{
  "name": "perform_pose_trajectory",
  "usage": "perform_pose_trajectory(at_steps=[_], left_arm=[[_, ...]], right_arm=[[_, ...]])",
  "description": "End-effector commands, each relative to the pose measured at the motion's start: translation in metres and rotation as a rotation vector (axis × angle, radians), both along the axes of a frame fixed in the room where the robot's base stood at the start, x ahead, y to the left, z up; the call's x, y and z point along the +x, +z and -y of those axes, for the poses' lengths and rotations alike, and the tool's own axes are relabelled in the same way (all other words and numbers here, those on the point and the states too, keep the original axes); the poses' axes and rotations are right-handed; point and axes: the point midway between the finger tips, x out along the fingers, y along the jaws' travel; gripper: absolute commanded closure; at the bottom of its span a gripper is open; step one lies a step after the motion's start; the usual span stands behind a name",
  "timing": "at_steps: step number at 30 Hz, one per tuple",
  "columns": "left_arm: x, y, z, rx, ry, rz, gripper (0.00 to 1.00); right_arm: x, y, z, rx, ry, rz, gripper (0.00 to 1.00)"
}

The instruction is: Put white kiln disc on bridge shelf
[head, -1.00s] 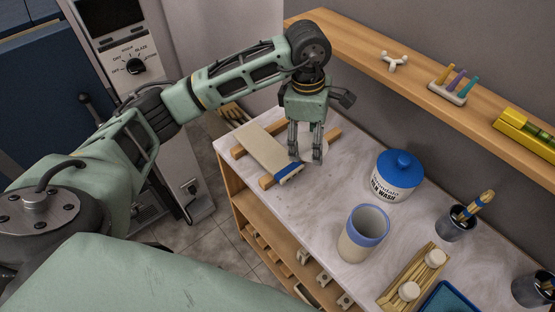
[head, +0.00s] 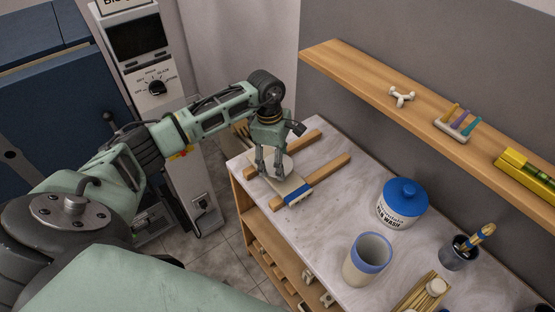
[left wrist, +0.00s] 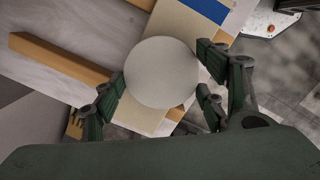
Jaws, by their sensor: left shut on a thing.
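The white kiln disc (head: 287,164) is a flat, pale round piece held in my left gripper (head: 270,175). In the left wrist view the disc (left wrist: 162,73) sits between the fingers of my left gripper (left wrist: 160,79), which touch or nearly touch its rim on both sides. The bridge shelf (head: 285,187) is a pale plank with a blue-marked end, lying across two wooden bars (head: 330,178). The disc is over the plank and covers part of it. I cannot tell whether it touches the plank. My right gripper is out of view.
A blue-lidded kiln wash jar (head: 402,205), a blue-rimmed cup (head: 368,258) and a brush pot (head: 458,253) stand on the right part of the worktop. A wooden wall shelf (head: 420,104) runs above the back. The marble surface between the bars and jar is clear.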

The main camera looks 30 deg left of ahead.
Motion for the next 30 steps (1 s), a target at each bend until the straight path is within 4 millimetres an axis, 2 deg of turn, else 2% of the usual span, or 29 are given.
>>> perform_pose_trajectory(at_steps=[1, 4, 16, 17, 18, 23, 30], left_arm=[[0.0, -0.004, 0.001, -0.003, 0.002, -0.003, 0.63], [0.0, -0.015, 0.0, -0.001, 0.002, -0.001, 0.63], [0.001, -0.022, 0.0, -0.001, 0.0, 0.002, 0.63], [0.001, -0.021, 0.0, 0.0, 0.001, 0.001, 0.32], [0.001, -0.021, 0.0, 0.0, 0.001, 0.001, 0.29], [0.0, -0.021, 0.0, 0.0, 0.001, 0.001, 0.15], [0.0, -0.021, 0.0, 0.0, 0.001, 0.001, 0.15]], right_arm=[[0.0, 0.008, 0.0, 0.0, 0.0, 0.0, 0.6], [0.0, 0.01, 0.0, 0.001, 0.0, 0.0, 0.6], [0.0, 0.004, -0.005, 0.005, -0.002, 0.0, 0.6], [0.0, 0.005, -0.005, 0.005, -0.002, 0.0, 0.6], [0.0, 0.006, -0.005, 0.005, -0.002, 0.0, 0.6], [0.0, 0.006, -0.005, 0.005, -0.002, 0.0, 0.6], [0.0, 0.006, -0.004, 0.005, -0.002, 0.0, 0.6]])
